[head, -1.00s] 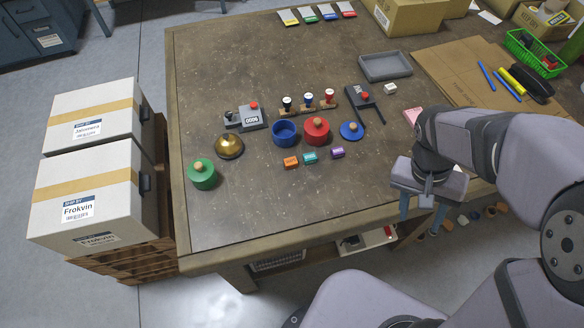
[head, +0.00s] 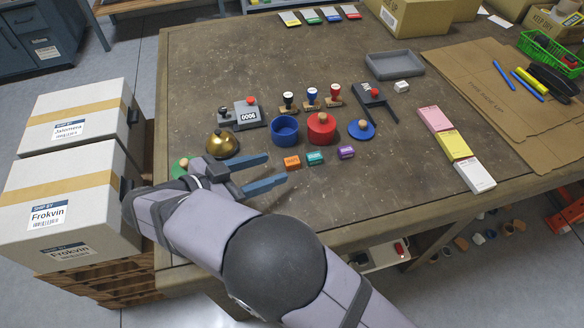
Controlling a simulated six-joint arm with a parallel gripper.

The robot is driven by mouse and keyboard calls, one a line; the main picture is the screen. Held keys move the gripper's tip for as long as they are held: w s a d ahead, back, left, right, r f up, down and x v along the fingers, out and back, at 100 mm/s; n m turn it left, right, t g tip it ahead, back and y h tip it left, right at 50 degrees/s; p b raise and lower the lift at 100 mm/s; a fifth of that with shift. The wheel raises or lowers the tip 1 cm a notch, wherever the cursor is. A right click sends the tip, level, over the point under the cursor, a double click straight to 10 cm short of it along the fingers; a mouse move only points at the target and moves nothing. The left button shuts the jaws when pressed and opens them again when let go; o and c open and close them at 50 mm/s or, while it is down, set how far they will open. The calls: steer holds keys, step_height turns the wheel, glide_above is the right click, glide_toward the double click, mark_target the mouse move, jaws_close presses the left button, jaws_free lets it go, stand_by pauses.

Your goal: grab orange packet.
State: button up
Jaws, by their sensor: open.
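The orange packet (head: 292,163) is a small block lying on the table, at the left end of a short row of small packets. A teal packet (head: 315,158) lies to its right, and a purple packet (head: 346,152) lies further right. My gripper (head: 276,170) is open, with its two blue fingers pointing right. The fingertips are just left of the orange packet, and nothing is held between them. Whether the fingers are level with the packet in height, I cannot tell.
A brass bell (head: 222,144) and a partly hidden green pot (head: 180,168) are close to my gripper. A blue pot (head: 285,129) and a red pot (head: 321,129) stand behind the packets. Cartons (head: 62,208) stand left of the table.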

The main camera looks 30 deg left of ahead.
mark_target(291, 163)
steer(key=shift+s+a+f, duration=0.1)
steer(key=shift+s+a, duration=0.15)
steer(key=shift+a, duration=0.1)
steer(key=shift+p+x, duration=0.9)
steer(key=shift+x, duration=2.8)
steer(key=shift+c, duration=0.4)
jaws_close()
